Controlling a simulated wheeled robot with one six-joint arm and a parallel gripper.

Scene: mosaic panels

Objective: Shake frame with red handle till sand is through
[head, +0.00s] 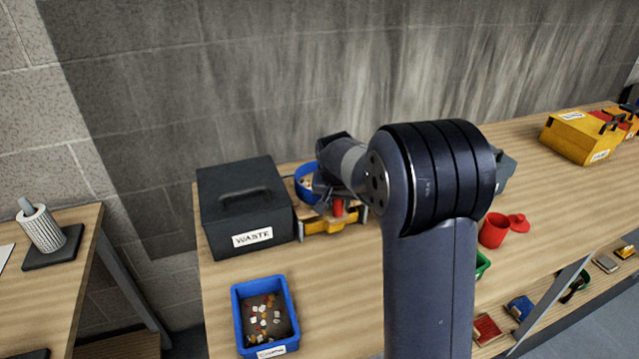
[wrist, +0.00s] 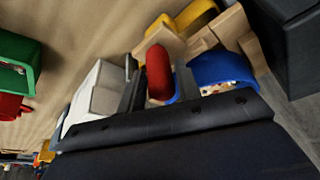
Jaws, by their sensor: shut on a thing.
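The red handle (head: 338,208) shows just below my gripper (head: 334,198) in the head view, and it stands large at the middle of the wrist view (wrist: 158,72). My gripper is shut on the red handle; its fingertips are partly hidden. The frame belonging to the handle is mostly covered by my wrist. A blue round rim (head: 305,180) with pale bits inside shows behind the gripper, and beside the handle in the wrist view (wrist: 222,68). A yellow and wooden stand (head: 318,226) is below the handle. Sand cannot be made out.
A black WASTE box (head: 240,200) stands close left of the stand. A blue tray of small chips (head: 236,320) is in front. A red cup (head: 493,230) and green container (head: 483,264) are right of my arm. Yellow boxes (head: 580,138) stand far right.

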